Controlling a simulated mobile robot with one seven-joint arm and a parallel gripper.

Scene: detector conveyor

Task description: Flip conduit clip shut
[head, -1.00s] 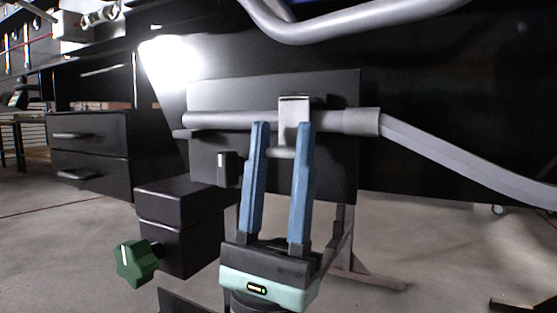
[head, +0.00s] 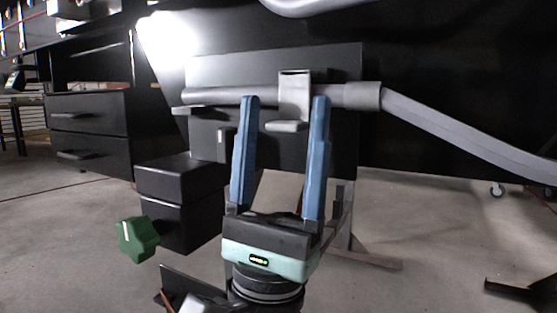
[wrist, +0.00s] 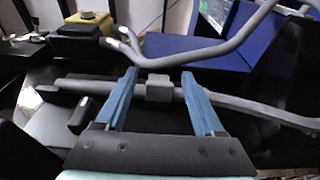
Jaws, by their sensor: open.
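A light grey conduit clip (head: 294,94) sits around a grey horizontal conduit (head: 222,97) in front of a dark plate. Its flat face crosses the front of the conduit, and a rounded tab (head: 287,127) sticks out below. I cannot tell whether the clip is fully shut. My gripper (head: 286,98) has two blue fingers, open and empty, pointing at the conduit. In the head view one fingertip shows on each side of the clip. In the wrist view the clip (wrist: 159,88) also shows between the fingers, apart from both.
A black box (head: 180,195) with a green knob (head: 138,239) stands left of my gripper. The conduit runs into a thicker sleeve and a sloping pipe (head: 450,132) at right. A bent grey tube (wrist: 190,58) passes above the conduit. Black drawers (head: 88,128) stand farther left.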

